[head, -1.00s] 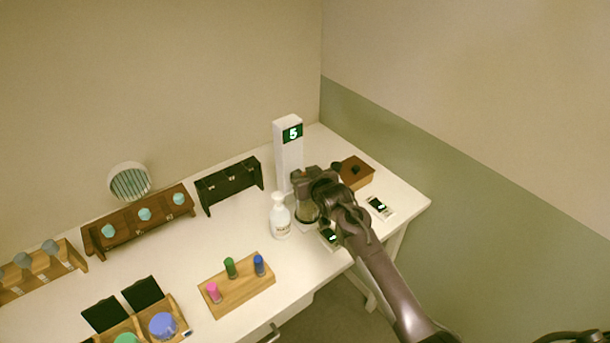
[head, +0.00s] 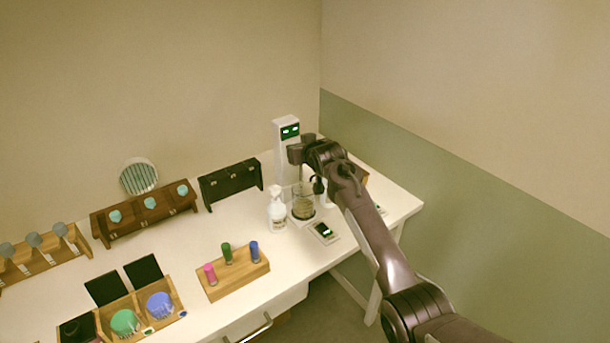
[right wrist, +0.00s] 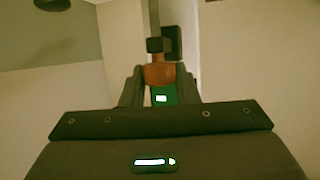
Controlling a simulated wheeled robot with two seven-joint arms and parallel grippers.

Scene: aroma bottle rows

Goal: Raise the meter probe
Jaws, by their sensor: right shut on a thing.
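The white meter tower (head: 286,160) stands at the back of the table, and its green screen shows two light marks. My right gripper (head: 303,154) is in front of the tower, above a glass beaker (head: 303,208) of dark greenish liquid. In the right wrist view, the right gripper (right wrist: 160,88) is shut on an orange-brown part of the meter probe (right wrist: 159,74). A black piece and a grey rod line up beyond it. The probe's lower end cannot be made out in the head view. My left gripper is not in view.
A white spray bottle (head: 277,212) stands close left of the beaker. A small meter pad (head: 324,231) lies in front of it. A wooden block (head: 233,275) with three coloured vials is at front centre; racks (head: 145,213) line the left.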

